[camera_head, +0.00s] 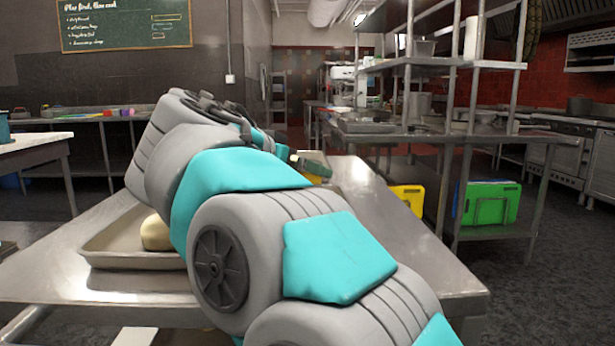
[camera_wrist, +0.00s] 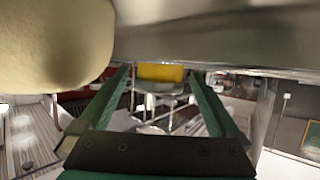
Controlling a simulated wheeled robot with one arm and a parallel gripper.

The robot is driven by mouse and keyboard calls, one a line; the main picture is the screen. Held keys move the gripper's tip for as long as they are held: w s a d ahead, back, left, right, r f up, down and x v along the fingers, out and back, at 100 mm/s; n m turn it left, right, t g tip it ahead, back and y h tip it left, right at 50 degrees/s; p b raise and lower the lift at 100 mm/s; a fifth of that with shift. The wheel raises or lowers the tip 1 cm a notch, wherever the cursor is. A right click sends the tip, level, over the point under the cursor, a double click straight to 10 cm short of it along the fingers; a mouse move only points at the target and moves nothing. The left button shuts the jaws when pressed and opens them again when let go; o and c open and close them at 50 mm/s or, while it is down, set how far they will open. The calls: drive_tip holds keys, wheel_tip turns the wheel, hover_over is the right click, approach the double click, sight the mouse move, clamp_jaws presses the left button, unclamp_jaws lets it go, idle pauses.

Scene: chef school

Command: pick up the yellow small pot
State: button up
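A small yellow object (camera_wrist: 160,72), which looks like the small pot, shows in the wrist view between and just past my fingertips. A gap shows on each side of it. Only part of it shows, so I cannot tell its full shape. My gripper (camera_wrist: 160,82) has two green fingers spread apart, and they hold nothing that I can see. In the head view, my arm reaches over the steel table and my gripper (camera_head: 308,164) is mostly hidden behind it. A bit of yellow (camera_head: 318,179) shows beside the gripper.
A metal tray (camera_head: 110,258) with a beige rounded item (camera_head: 156,233) lies on the steel table (camera_head: 400,235) left of my arm. The beige item (camera_wrist: 50,45) is close in the wrist view. Yellow (camera_head: 408,198) and green (camera_head: 490,203) boards stand under a back-right counter.

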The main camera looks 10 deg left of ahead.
drive_tip(key=c, duration=1.3)
drive_tip(key=shift+c, duration=0.7)
drive_tip(key=shift+r, duration=0.15)
